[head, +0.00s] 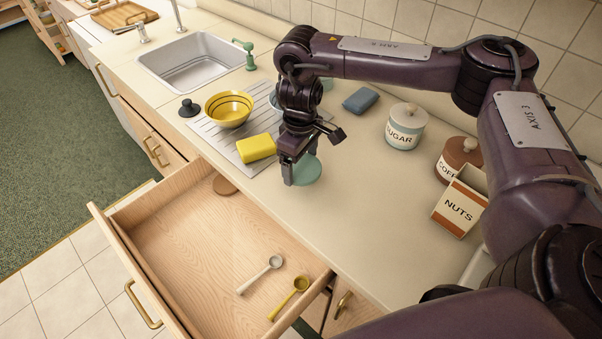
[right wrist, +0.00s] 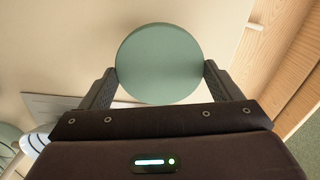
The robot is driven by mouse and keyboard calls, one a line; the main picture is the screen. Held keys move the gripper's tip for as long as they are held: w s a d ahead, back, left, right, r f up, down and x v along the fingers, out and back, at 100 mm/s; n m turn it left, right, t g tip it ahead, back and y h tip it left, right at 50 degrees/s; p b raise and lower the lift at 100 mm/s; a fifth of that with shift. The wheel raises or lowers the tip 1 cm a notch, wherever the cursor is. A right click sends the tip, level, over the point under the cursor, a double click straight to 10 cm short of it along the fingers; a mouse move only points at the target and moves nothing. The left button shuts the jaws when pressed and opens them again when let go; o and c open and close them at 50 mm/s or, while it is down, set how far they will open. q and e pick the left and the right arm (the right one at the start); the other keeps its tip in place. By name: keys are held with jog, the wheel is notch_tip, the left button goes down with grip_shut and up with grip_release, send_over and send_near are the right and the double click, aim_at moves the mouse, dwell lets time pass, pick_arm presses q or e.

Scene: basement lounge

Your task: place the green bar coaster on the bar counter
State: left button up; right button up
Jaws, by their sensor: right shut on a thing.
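The green bar coaster (head: 307,172) is a flat round disc in my right gripper (head: 296,174), over the bar counter (head: 365,205). In the right wrist view the coaster (right wrist: 160,63) sits between the two fingers (right wrist: 160,88), which are shut on its edges. The counter is pale cream and also fills the background of the right wrist view (right wrist: 60,50). I cannot tell whether the coaster touches the counter or hangs just above it. My left gripper is not in view.
An open drawer (head: 185,245) juts out below the counter, holding two spoons and a brown coaster (head: 225,185). A yellow sponge (head: 256,148) and yellow bowl (head: 229,108) lie left of the gripper. A sugar jar (head: 405,126) and nuts box (head: 461,203) stand right. The front counter middle is clear.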

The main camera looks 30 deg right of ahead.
aim_at(301, 166)
notch_tip(301, 166, down, 3)
jog(key=shift+s+f+b, duration=0.15)
jog(key=shift+f+b, duration=0.05)
jog(key=shift+b, duration=0.25)
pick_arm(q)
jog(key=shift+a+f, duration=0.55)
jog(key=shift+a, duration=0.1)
pick_arm(e)
jog(key=shift+f, duration=0.35)
jog(key=shift+f, duration=0.15)
jog(key=o, duration=0.8)
notch_tip(301, 166, up, 12)
jog(key=shift+r+p, duration=0.25)
jog(key=shift+p, duration=0.95)
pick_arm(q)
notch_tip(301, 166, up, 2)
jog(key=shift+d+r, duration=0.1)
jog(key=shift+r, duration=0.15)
pick_arm(e)
jog(key=shift+f, duration=0.1)
